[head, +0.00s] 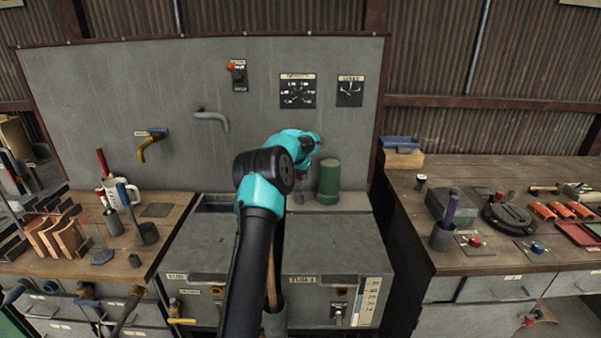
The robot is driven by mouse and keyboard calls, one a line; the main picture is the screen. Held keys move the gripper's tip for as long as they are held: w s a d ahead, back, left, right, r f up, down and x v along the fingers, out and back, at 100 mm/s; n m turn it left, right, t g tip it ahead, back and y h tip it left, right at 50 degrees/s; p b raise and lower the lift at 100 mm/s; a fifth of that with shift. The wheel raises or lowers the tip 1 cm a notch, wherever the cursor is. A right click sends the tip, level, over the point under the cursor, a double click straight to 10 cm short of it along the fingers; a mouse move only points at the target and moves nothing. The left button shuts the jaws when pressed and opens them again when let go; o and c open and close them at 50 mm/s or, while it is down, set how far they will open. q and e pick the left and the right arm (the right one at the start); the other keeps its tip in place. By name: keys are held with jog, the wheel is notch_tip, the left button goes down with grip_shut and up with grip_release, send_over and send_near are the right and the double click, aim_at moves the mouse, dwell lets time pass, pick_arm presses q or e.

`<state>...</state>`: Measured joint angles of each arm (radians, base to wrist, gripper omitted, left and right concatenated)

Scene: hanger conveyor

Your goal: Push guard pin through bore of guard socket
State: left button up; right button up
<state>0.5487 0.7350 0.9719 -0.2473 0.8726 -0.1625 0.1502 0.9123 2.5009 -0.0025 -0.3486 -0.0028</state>
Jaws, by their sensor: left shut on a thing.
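My left arm rises from the bottom middle, and its turquoise wrist is in front of the grey back panel. My left gripper (300,186) is mostly hidden behind the wrist, just left of a green cylinder (329,180) on the grey cabinet. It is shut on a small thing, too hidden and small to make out. I cannot pick out the guard pin or the guard socket with its bore for certain. My right gripper is not in view.
The grey panel (100,90) carries hooks, dials and a red-knobbed switch (237,70). A wooden bench at left holds a white mug (126,193) and tools. The right bench holds a dark cup (443,236), a round black fixture (509,216) and red parts.

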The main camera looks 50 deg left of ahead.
aim_at(300, 184)
pick_arm(q)
jog(key=shift+f, duration=3.1)
dwell(3.6)
jog(key=o, duration=0.6)
jog(key=shift+o, duration=0.4)
jog(key=o, duration=0.5)
jog(key=shift+o, duration=0.2)
jog(key=shift+r, duration=0.1)
